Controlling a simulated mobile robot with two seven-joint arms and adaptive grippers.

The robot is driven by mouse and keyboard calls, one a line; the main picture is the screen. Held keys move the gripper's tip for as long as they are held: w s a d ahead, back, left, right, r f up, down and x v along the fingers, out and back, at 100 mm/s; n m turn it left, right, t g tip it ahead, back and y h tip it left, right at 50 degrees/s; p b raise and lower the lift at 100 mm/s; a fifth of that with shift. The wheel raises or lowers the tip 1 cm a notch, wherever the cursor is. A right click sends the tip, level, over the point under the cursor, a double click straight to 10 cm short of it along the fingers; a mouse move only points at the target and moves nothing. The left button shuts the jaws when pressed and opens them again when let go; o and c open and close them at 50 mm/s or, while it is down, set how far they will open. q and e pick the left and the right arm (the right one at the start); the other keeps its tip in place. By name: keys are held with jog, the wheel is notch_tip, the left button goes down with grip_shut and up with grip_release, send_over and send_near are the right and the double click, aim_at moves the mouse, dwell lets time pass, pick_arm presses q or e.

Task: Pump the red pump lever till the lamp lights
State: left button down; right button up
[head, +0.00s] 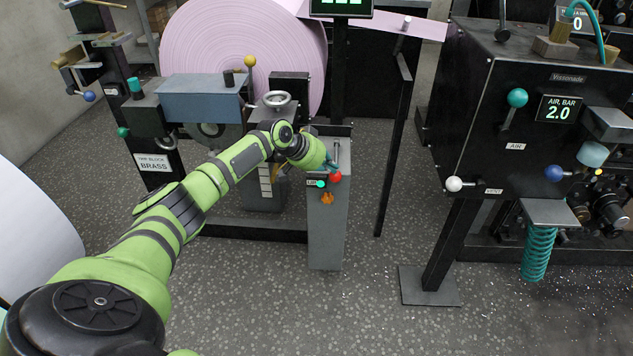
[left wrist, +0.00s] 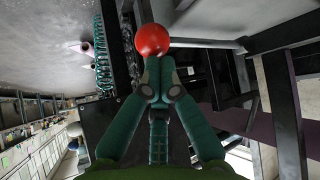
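The red ball (head: 336,177) of the pump lever is at the front top of a narrow grey pedestal (head: 328,235). My left gripper (head: 329,164) comes to it from the upper left; its teal fingers are together. In the left wrist view the red ball (left wrist: 152,40) shows just beyond the closed fingertips (left wrist: 158,65), touching or nearly so. No rod shows between the fingers. A small bright teal-green spot (head: 320,184), which may be the lamp, shows beside a white label on the pedestal. My right gripper is not in view.
An orange knob (head: 327,198) is just below on the pedestal. A handwheel (head: 277,99) and pink roll (head: 245,45) stand behind my arm. A black air cabinet (head: 530,120) with a white-knobbed lever (head: 454,184) is at right. The speckled floor in front is clear.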

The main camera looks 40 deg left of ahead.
pick_arm(q)
jog(key=shift+d+f, duration=0.1)
jog(key=shift+d, duration=0.05)
notch_tip(320, 180, up, 8)
jog(key=w+p, duration=0.1)
jog(key=p, duration=0.3)
jog(key=shift+w+a+f+p, duration=0.15)
jog(key=shift+a+f+p, duration=0.1)
jog(key=shift+a+p, duration=0.15)
jog(key=shift+r, duration=0.1)
notch_tip(320, 180, up, 7)
jog(key=p, duration=0.5)
jog(key=shift+w+a, duration=0.3)
jog(key=shift+w, duration=0.15)
